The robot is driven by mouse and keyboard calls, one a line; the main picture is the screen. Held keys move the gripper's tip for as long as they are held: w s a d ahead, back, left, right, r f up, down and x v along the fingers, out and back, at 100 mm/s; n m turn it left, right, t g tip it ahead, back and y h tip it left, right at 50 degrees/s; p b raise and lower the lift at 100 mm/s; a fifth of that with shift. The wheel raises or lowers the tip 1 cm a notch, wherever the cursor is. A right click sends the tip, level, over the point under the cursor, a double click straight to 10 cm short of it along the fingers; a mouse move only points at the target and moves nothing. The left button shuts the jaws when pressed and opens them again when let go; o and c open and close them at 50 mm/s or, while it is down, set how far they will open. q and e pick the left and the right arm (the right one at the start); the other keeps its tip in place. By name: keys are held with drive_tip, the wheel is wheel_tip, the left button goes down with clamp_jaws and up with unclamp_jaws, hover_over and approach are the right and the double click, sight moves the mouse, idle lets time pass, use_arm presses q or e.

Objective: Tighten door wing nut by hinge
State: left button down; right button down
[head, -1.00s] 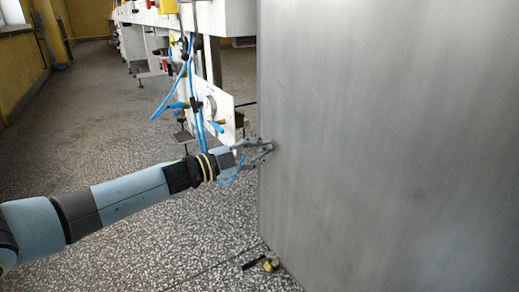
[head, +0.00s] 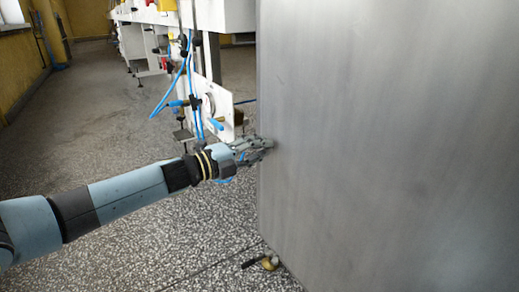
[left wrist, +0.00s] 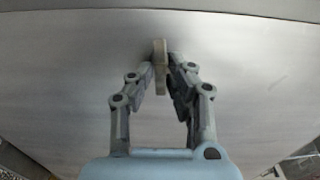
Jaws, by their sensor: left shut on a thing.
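The large brushed-metal door panel (head: 390,150) fills the right half of the head view. My left gripper (head: 266,145) reaches its near left edge from the left, with its fingertips at the metal face. In the left wrist view, a small tan, upright piece, seemingly the wing nut (left wrist: 159,48), stands out from the panel (left wrist: 80,60). The fingers of my left gripper (left wrist: 161,68) are closed on it from both sides. The fingers hide part of it, and in the head view it cannot be made out. No hinge is clearly visible. My right gripper is not in view.
White machine frames with blue hoses (head: 187,70) and a white plate (head: 215,108) stand just behind my left gripper. A small brass-coloured part (head: 270,263) is at the panel's lower corner. The speckled floor (head: 90,130) to the left is open.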

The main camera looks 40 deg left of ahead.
use_arm(q)
drive_tip(key=shift+f, duration=0.1)
idle(0.3)
drive_tip(key=c, duration=1.4)
unclamp_jaws()
drive_tip(key=shift+d, duration=0.1)
drive_tip(key=shift+o, duration=0.2)
drive_tip(key=v, duration=1.2)
